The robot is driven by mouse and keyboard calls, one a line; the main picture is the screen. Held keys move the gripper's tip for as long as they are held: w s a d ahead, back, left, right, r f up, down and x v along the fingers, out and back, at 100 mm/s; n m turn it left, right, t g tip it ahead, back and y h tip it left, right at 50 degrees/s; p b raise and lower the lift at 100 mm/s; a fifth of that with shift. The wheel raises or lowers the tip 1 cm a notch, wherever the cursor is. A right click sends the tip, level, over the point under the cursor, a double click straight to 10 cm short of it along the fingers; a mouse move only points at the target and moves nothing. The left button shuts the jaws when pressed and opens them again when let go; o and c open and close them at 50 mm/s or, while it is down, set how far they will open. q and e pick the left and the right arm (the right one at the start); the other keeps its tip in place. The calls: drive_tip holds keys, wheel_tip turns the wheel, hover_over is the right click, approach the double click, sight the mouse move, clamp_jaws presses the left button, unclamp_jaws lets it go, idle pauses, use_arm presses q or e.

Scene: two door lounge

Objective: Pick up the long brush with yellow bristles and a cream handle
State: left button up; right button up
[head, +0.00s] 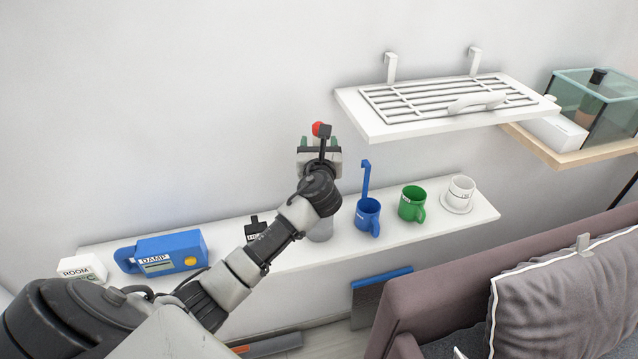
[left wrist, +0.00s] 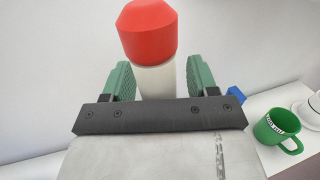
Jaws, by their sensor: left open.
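A cream shaft with a red faceted end (left wrist: 148,35) stands between the green fingers of my left gripper (left wrist: 158,80) in the left wrist view. Its red end (head: 318,129) also shows in the head view, above the wall shelf (head: 450,228). My left gripper (head: 319,142) is open around the shaft, with a gap visible beside the fingers. I see no yellow bristles; the shaft's lower part is hidden by my gripper and arm, so I cannot tell whether it is the brush. A grey container (head: 320,233) shows partly below my wrist. My right gripper is not in view.
Right of my arm on the shelf are a blue mug (head: 368,214) with a tall blue piece, a green mug (head: 411,204) and a white mug (head: 461,191). A blue device (head: 172,252) is left. A white rack (head: 440,105) juts out upper right; a sofa (head: 430,275) is below.

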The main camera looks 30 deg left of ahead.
use_arm(q)
drive_tip(key=c, duration=1)
drive_tip(key=shift+r, duration=0.1)
